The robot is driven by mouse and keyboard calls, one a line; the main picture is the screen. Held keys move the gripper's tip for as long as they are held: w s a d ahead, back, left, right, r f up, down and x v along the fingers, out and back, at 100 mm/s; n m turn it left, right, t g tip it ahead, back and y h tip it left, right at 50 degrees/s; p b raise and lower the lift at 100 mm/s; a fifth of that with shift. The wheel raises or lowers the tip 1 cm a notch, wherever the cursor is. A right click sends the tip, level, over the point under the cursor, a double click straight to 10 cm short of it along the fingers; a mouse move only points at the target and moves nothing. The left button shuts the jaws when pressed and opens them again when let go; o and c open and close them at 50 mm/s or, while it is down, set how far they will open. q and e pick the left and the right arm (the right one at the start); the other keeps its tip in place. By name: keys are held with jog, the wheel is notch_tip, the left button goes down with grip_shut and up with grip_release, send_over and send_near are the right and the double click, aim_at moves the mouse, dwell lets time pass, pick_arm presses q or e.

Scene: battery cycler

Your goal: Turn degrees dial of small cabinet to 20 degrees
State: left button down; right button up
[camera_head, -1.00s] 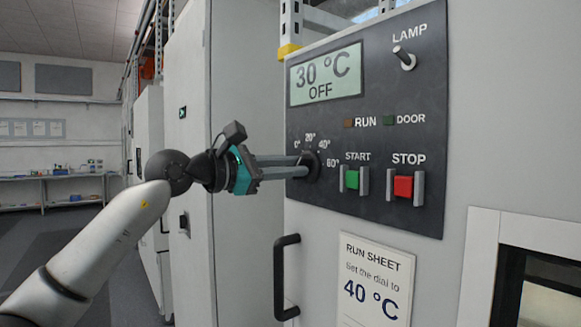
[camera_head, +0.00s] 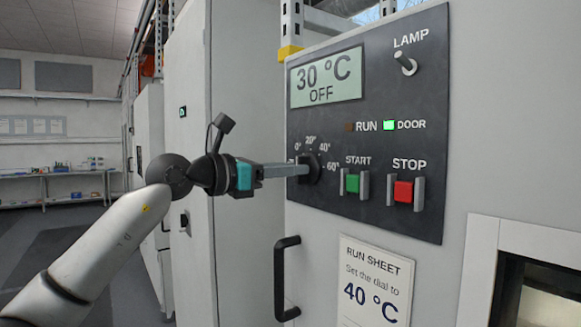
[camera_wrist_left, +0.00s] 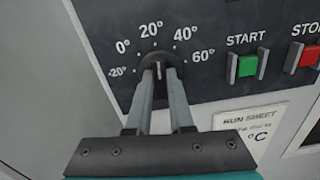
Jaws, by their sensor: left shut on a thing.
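The degrees dial (camera_head: 313,169) is a black round knob on the dark control panel (camera_head: 420,130). Its printed marks run from -20° to 60° in the left wrist view. There the dial (camera_wrist_left: 159,70) carries a short white line that stands nearly upright, roughly toward the gap between 20° and 40°. My left gripper (camera_head: 302,170) is shut on the dial, one finger on each side in the wrist view. The fingers hide part of the knob. The display (camera_head: 326,77) reads 30 °C and OFF. My right gripper is out of view.
Green START (camera_head: 353,184) and red STOP (camera_head: 403,191) buttons sit right of the dial between raised guards. A lamp toggle (camera_head: 405,62) is above. The DOOR light (camera_head: 390,125) glows green. A run sheet (camera_head: 374,282) reads 40 °C; a black handle (camera_head: 286,278) juts out lower left.

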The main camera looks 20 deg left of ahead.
pick_arm(q)
jog(key=shift+n, duration=0.6)
jog(key=c, duration=0.8)
grip_release()
jog(key=b+v, duration=0.5)
jog(key=v, duration=1)
jog(key=shift+a, duration=0.1)
